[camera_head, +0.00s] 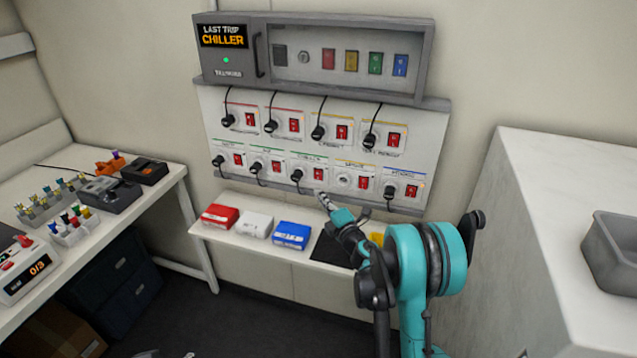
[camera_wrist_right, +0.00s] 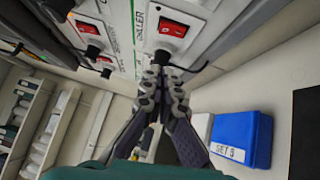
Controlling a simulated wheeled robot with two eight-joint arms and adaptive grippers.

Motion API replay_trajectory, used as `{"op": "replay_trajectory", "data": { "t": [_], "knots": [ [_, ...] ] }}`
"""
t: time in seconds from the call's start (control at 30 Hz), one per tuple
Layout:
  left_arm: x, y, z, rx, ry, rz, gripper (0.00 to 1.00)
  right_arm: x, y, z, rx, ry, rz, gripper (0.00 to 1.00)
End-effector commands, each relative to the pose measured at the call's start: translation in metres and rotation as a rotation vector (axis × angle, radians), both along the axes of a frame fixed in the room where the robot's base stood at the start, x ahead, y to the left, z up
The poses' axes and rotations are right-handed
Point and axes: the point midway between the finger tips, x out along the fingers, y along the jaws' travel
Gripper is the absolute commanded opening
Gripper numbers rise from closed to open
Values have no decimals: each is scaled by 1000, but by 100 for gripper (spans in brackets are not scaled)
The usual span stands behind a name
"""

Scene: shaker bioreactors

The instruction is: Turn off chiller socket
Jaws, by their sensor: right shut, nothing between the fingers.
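The chiller socket (camera_head: 298,174) is in the lower row of the wall panel, with a black plug in it and a red rocker switch (camera_head: 319,174) to its right. In the right wrist view the red switch (camera_wrist_right: 173,28) sits beside the label CHILLER. My right gripper (camera_head: 324,199) is shut and empty, just below that switch. In the wrist view its fingertips (camera_wrist_right: 166,74) are close under the switch plate; whether they touch it I cannot tell. Small pale tips at the bottom edge of the head view may be my left gripper, mostly cut off.
Other sockets with red switches flank it on the panel (camera_head: 215,133). A chiller cabinet (camera_head: 350,93) hangs above. A shelf (camera_head: 272,256) below bears red, white and blue boxes (camera_head: 291,235). A bench stands left and a white counter (camera_head: 560,180) right.

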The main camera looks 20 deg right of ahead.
Motion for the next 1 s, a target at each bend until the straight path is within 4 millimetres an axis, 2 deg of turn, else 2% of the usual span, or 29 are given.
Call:
{"op": "replay_trajectory", "data": {
  "t": [0.2,0.4,0.57,0.9,1.0],
  "knots": [
    [0,0,-13,0,0,0,40,46,10,2,0,0,2,0],
    [0,0,-22,0,0,0,40,68,-8,6,-1,0,0,0],
    [0,0,-24,0,0,0,40,76,-13,8,0,0,0,0],
    [0,0,-23,0,0,0,40,77,-13,9,0,0,0,0],
    [0,0,-20,0,0,0,40,87,-14,10,7,14,2,0]
  ]
}}
